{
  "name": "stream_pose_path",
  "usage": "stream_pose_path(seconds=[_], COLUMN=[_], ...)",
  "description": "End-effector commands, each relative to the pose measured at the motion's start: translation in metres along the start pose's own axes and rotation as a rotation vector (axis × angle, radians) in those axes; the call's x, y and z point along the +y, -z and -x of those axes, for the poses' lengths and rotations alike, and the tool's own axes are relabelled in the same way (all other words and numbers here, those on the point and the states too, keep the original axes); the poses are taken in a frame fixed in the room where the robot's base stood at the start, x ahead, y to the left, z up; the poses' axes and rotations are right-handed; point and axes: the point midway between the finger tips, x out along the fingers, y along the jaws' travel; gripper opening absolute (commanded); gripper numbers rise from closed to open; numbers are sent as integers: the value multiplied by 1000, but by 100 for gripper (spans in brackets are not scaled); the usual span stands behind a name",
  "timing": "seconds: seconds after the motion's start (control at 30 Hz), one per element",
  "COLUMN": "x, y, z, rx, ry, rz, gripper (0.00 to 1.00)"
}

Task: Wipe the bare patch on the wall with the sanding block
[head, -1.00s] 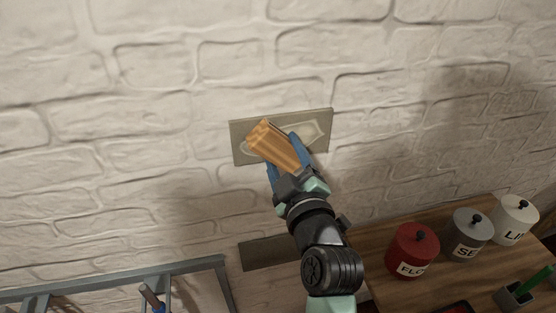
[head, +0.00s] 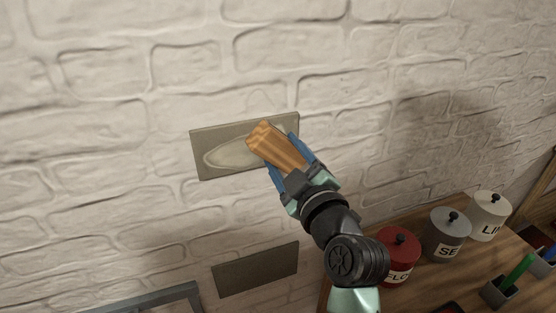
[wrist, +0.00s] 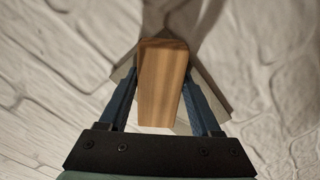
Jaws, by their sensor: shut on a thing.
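My gripper (head: 288,166) is shut on the wooden sanding block (head: 274,146), with a blue finger on each side of it. The block also shows between the fingers in the wrist view (wrist: 162,85). In the head view the block is in front of the right part of a grey-beige panel (head: 206,137) on the wall. A paler bare patch (head: 232,155) with an irregular outline lies on that panel. I cannot tell whether the block touches the panel.
A second, darker panel (head: 256,270) is lower on the white brick wall (head: 120,190). A wooden surface at the lower right bears a red canister (head: 399,252), a grey canister (head: 446,236) and a white canister (head: 489,214). A grey metal frame (head: 160,297) is at the lower left.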

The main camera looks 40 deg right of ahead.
Motion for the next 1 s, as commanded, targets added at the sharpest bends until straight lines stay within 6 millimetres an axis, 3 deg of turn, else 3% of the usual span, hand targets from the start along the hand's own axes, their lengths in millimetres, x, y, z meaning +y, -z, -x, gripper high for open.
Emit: stream_pose_path(seconds=[0.47,0.73,1.0], x=[22,20,4], y=[-22,-18,-2], z=[2,-1,0], rx=[1,2,5], ry=[-2,0,5], rz=[0,1,1], gripper=[20,20,20])
